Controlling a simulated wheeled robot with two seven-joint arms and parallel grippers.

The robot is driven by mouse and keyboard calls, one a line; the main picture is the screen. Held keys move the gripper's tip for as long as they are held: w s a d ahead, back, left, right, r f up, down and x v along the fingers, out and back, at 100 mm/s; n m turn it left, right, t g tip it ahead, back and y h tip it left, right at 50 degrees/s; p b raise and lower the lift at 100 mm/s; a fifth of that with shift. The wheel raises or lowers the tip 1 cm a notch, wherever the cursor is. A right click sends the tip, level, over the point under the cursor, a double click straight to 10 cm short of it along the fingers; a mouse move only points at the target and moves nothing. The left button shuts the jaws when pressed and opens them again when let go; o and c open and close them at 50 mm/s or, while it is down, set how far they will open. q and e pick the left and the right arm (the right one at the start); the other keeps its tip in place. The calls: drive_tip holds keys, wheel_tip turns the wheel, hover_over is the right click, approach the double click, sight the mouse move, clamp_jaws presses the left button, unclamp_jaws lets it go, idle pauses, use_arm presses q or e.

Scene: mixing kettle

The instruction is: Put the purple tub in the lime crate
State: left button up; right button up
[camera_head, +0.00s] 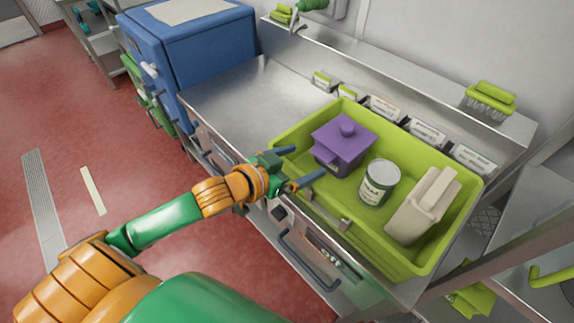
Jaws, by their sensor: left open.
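The purple tub (342,146), with a lid and round knob, is inside the lime crate (410,269), at its back left end. It looks upright. My left gripper (308,162) is open, its two blue-grey fingers spread at the crate's left front rim, pointing toward the tub. Nothing shows between the fingers, and I cannot tell whether a finger touches the tub. My right gripper is not in view.
The crate also holds a white-and-green can (379,184) and a beige jug (423,205). It stands on a steel counter (250,98), bare at left. A blue box (200,52) stands beyond. A green brush (490,99) lies on the back ledge.

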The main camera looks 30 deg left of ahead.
use_arm(q)
drive_tip(key=p+v, duration=0.1)
drive_tip(key=v, duration=0.4)
drive_tip(key=shift+s+a+r, duration=0.1)
drive_tip(key=shift+s+r, duration=0.05)
drive_tip(key=shift+s, duration=0.1)
